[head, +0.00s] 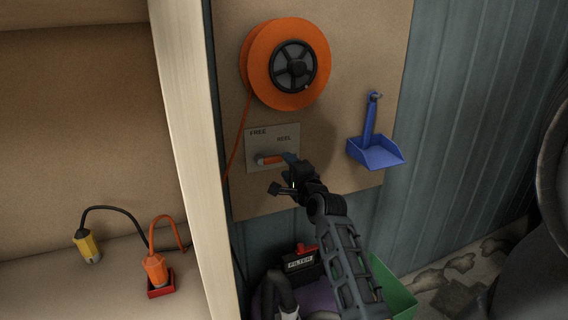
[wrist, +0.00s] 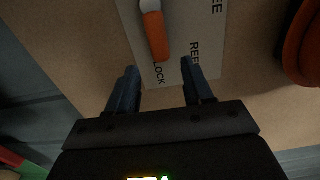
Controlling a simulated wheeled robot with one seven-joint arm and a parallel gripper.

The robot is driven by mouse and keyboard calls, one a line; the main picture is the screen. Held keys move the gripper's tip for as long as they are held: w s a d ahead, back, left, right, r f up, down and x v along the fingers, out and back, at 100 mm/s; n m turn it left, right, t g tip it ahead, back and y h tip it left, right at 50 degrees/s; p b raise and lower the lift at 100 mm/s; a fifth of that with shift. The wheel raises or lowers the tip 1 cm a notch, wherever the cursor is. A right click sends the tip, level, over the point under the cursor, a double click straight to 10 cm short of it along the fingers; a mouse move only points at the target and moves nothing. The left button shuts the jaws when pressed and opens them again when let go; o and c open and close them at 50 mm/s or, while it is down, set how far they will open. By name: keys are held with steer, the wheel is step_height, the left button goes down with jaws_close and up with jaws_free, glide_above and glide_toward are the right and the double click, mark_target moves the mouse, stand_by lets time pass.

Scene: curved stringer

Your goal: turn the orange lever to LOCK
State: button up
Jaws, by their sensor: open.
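The orange lever (head: 270,160) is on a grey plate (head: 252,138) fixed to the tan board. It lies roughly horizontal in the head view, with its handle toward the right. I see no contact. My gripper hides LOCK in the head view.
An orange reel (head: 290,63) is mounted above the plate, its cord hanging at left. A blue dustpan (head: 376,150) hangs to the right. A pale upright post (head: 185,130) stands left. A black FILTER box (head: 300,262) and a green bin (head: 398,298) are below.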

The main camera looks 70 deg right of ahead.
steer(key=shift+v, duration=1.7)
steer(key=s+a+f+n+t+y, duration=0.1)
steer(key=s+a+f+n+y, duration=0.15)
steer(key=a+n, duration=0.45)
steer(key=s+a+f+n+t+y, duration=0.1)
steer(key=a+f+n+y, duration=0.15)
steer(key=a, duration=0.85)
steer(key=s+a+f+n+t+y, duration=0.1)
steer(key=a+f+n+y, duration=0.15)
steer(key=a+n, duration=0.45)
steer(key=s+a+r+n+y, duration=0.2)
steer(key=s+a+n, duration=0.3)
steer(key=a, duration=0.5)
steer(key=s+a+r+n+y, duration=0.2)
steer(key=s+a+n+y, duration=0.2)
steer(key=s+a, duration=0.5)
steer(key=shift+s+a+n, duration=0.4)
steer(key=shift+a+n, duration=0.6)
steer(key=shift+n, duration=0.25)
steer(key=shift+r, duration=0.1)
